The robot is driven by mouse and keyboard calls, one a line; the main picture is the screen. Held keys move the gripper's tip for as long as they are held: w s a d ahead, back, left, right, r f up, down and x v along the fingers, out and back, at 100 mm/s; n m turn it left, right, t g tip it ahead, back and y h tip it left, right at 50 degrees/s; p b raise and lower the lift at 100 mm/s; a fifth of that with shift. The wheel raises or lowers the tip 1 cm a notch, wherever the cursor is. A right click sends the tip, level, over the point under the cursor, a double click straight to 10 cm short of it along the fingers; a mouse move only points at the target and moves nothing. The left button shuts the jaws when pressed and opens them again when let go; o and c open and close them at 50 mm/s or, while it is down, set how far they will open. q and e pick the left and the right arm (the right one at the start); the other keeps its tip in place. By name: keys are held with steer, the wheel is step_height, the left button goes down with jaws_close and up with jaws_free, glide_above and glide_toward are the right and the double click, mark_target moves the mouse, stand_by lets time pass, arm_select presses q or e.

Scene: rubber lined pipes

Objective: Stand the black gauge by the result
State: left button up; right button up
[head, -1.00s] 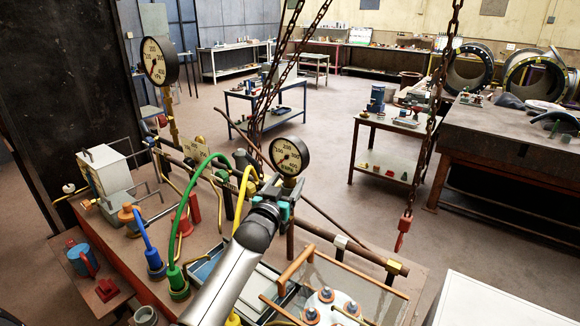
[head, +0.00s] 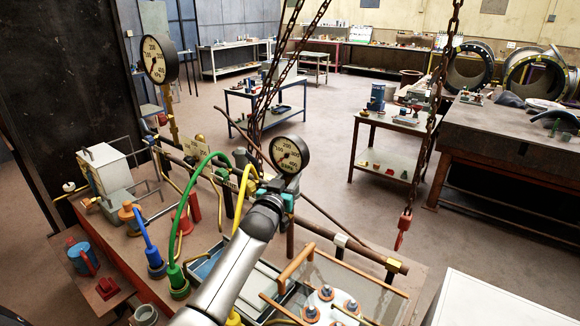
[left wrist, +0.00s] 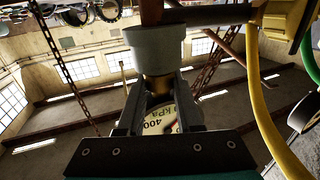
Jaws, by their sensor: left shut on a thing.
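A round black-rimmed gauge (head: 289,155) with a pale kPa dial is held above the cluttered bench, in front of the pipe run. My left gripper (head: 278,187) is shut on it from below and behind the arm's end. In the left wrist view, part of the gauge's dial (left wrist: 160,122) shows between the two dark fingers, with a brass fitting (left wrist: 158,88) and a grey collar beyond. The fingers hide much of the grip. A second dark-rimmed gauge (head: 159,59) stands upright on a brass stem at the left. My right gripper is not in view.
Green (head: 186,205), blue (head: 146,237) and yellow hoses (head: 240,205) rise close to my left arm. Chains (head: 272,80) hang behind the gauge, and a red hook (head: 403,232) hangs at the right. A clear panel with a wooden handle (head: 297,262) stands near the front.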

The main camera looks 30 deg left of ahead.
arm_select(q)
jaws_close()
stand_by(0.7)
